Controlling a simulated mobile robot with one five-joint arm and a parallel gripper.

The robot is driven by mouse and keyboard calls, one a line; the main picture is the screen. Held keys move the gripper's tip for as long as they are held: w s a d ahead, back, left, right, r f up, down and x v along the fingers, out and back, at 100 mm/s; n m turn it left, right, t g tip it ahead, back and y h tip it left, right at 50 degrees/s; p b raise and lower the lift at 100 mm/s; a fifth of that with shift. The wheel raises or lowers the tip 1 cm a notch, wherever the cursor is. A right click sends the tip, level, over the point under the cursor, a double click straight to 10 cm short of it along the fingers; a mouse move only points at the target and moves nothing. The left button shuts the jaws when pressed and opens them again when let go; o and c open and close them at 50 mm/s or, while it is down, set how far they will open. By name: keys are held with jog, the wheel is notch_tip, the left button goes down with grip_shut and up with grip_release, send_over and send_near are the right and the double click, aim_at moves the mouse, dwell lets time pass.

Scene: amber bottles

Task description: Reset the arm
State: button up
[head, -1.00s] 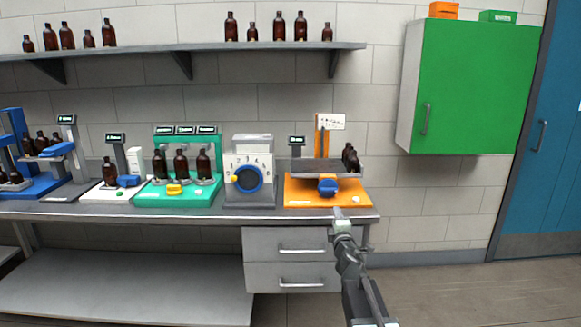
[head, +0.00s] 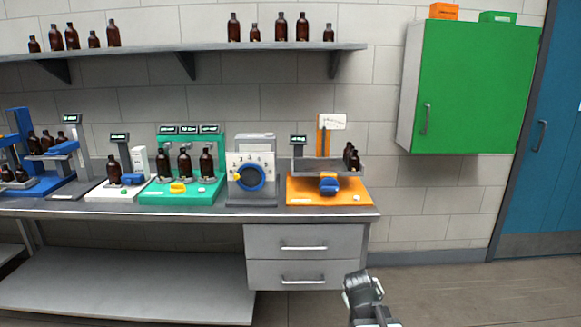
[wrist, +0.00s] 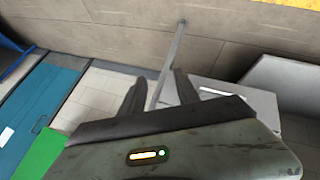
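My gripper (wrist: 158,88) shows in the wrist view with its two dark fingers apart and nothing between them. In the head view my arm is low at the bottom right, in front of the bench's right end and clear of it; the fingers cannot be made out there. The orange station (head: 330,190) stands at the right end of the bench, with a blue knob (head: 328,183) at its front. Amber bottles (head: 351,158) stand on the right end of its grey tray.
The grey bench (head: 225,222) carries a dial unit (head: 250,180), a teal station (head: 180,194) with amber bottles, and a white station (head: 118,192). A shelf (head: 190,49) with bottles hangs above. A green cabinet (head: 465,90) and blue door (head: 545,140) are right. Floor at right is clear.

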jog(key=s+a+f+m+g+y, duration=0.1)
jog(key=s+a+f+g+y, duration=0.2)
jog(key=s, duration=0.4)
jog(key=s+a+f+m+g+y, duration=0.15)
jog(key=s+a+g, duration=0.25)
jog(key=s, duration=0.4)
notch_tip(320, 180, up, 13)
jog(key=h+p, duration=0.1)
jog(key=p, duration=1.2)
jog(key=shift+w, duration=0.15)
jog(key=shift+m, duration=0.25)
